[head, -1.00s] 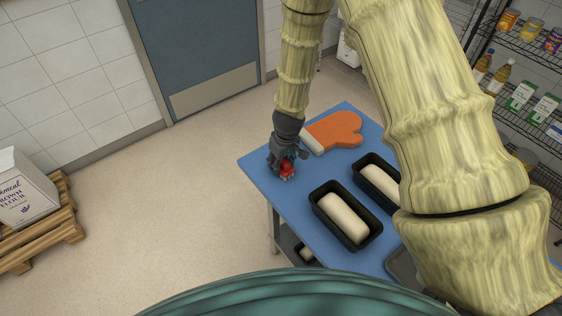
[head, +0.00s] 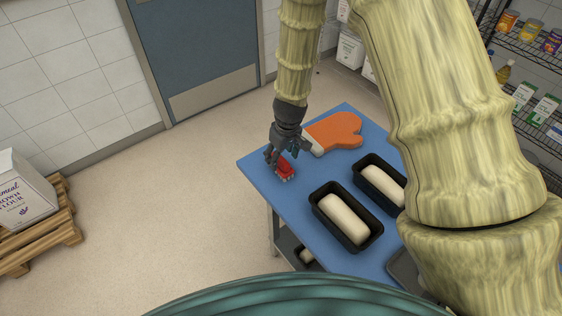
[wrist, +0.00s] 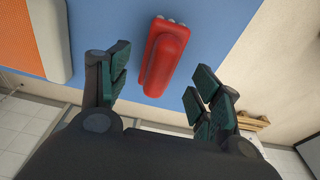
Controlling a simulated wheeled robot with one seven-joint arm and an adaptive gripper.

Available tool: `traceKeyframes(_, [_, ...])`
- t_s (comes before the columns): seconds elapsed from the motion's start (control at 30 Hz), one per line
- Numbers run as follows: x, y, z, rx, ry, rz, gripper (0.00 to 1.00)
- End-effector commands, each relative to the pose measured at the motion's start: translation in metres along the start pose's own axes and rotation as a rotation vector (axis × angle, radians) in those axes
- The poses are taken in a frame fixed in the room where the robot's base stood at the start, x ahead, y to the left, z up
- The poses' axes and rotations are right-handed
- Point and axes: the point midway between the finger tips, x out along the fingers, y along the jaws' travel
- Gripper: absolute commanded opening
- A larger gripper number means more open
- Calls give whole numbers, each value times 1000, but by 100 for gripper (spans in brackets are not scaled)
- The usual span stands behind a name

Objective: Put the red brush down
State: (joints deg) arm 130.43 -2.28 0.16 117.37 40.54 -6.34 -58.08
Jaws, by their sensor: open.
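The red brush (head: 285,169) lies on the blue table top (head: 262,172) near its left corner. In the wrist view the brush (wrist: 163,58) lies lengthwise between and beyond my fingers, with pale bristle tips at its far end. My gripper (head: 280,157) is open just above the brush. In the wrist view my gripper (wrist: 157,88) has its fingers spread wide, with a gap on both sides of the brush and no contact visible.
An orange oven mitt (head: 338,128) with a pale cuff lies behind the gripper. Two black loaf pans (head: 320,207) (head: 363,175) holding dough stand to the right. The table's left edge is close to the brush. A wooden pallet (head: 62,222) stands on the floor at far left.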

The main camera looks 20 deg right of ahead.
Motion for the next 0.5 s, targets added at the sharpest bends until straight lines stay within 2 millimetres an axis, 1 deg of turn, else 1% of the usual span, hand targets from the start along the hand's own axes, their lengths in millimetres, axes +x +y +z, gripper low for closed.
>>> traceKeyframes(0.5, [-58, 0, 0, -1, 1, 2, 64])
